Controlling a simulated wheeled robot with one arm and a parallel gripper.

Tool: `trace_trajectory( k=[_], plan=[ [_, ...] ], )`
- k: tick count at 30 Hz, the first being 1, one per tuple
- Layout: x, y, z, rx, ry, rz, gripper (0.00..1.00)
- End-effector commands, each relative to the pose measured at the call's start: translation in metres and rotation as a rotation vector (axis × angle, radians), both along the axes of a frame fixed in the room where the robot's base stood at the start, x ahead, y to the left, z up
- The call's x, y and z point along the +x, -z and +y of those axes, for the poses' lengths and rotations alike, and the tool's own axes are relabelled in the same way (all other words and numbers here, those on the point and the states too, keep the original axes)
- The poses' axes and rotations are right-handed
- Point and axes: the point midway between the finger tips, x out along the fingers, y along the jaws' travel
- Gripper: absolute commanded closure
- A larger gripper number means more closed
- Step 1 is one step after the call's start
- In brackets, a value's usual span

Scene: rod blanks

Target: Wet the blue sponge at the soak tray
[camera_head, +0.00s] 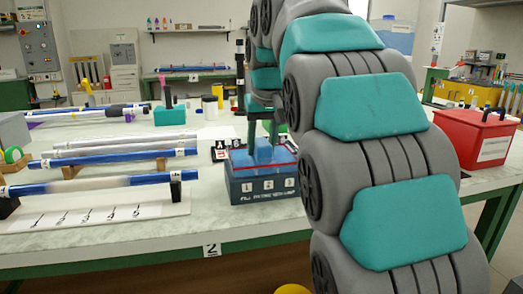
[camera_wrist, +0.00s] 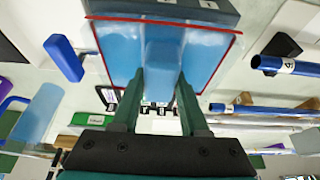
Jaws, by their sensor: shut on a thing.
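The soak tray (camera_head: 262,187) is a dark blue-grey box with a red line round its rim and white markings on its front. It stands on the table near the middle of the head view. In the wrist view its red rim (camera_wrist: 232,48) frames a light blue inside. My gripper (camera_head: 265,118) points down over the tray and is shut on the blue sponge (camera_head: 264,150). The sponge also shows between the fingers in the wrist view (camera_wrist: 162,55). Its lower end appears to be inside the rim. I cannot tell how deep it sits.
Blue and white rods (camera_head: 110,157) lie on supports at the left, behind a numbered white strip (camera_head: 92,217). A red bin (camera_head: 474,138) stands at the right. A teal block (camera_head: 170,116) and small jars (camera_head: 210,107) stand behind. My arm hides much of the table's right side.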

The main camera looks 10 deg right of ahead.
Motion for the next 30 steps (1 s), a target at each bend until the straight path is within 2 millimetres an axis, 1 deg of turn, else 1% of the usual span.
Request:
trace_trajectory(
  k=[1,3,12,18,22,30],
  plan=[
    [0.000,-0.007,0.000,0.000,0.000,-0.001,1.00],
    [0.000,-0.013,0.000,0.000,0.000,-0.002,1.00],
    [0.001,-0.036,0.000,0.000,0.000,-0.006,1.00],
    [0.002,-0.048,0.000,0.000,-0.001,-0.007,1.00],
    [0.001,-0.053,0.000,0.000,0.000,-0.006,1.00],
    [0.001,-0.053,0.000,0.000,0.000,-0.007,1.00]
  ],
)
